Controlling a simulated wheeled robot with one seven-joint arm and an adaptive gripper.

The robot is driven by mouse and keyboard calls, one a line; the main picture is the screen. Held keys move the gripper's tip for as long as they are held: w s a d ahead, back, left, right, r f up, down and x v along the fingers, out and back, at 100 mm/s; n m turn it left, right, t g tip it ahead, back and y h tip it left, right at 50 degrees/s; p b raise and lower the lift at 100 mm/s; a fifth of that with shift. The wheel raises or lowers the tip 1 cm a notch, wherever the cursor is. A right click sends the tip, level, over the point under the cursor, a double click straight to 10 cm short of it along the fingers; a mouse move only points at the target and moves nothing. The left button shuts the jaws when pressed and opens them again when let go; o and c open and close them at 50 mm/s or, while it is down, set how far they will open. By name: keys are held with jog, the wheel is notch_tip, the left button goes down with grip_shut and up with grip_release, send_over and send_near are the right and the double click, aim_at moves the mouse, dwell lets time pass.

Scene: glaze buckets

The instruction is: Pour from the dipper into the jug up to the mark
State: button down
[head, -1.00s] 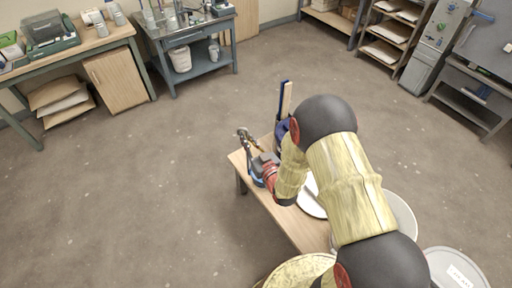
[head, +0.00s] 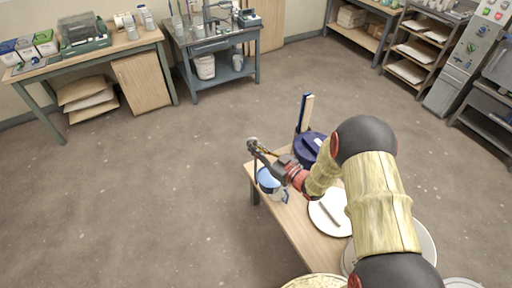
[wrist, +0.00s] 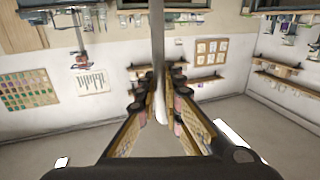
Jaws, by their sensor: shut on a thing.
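My gripper (head: 262,152) is over the far left end of the wooden bench, reaching out from the right. It is shut on a thin upright handle, the dipper's handle (wrist: 158,75), which stands between the fingertips in the wrist view. The dipper's cup cannot be made out clearly.
A dark blue bucket (head: 309,147) with a blue-and-wood upright piece stands behind my wrist. A white round lid or bucket top (head: 330,212) with a bar lies to the right of the jug. More buckets are partly hidden by my arm. Floor to the left is clear.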

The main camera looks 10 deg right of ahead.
jog(key=shift+w+d+f+m, duration=0.25)
jog(key=shift+w+d+f, duration=0.15)
jog(key=shift+f, duration=0.2)
jog(key=shift+w+d+f+m, duration=0.25)
jog(key=shift+w+f, duration=0.1)
jog(key=shift+f, duration=0.25)
jog(key=w+d+m, duration=0.3)
jog(key=w+d, duration=0.2)
jog(key=shift+g, duration=0.4)
dwell(0.7)
jog(key=shift+f, duration=0.1)
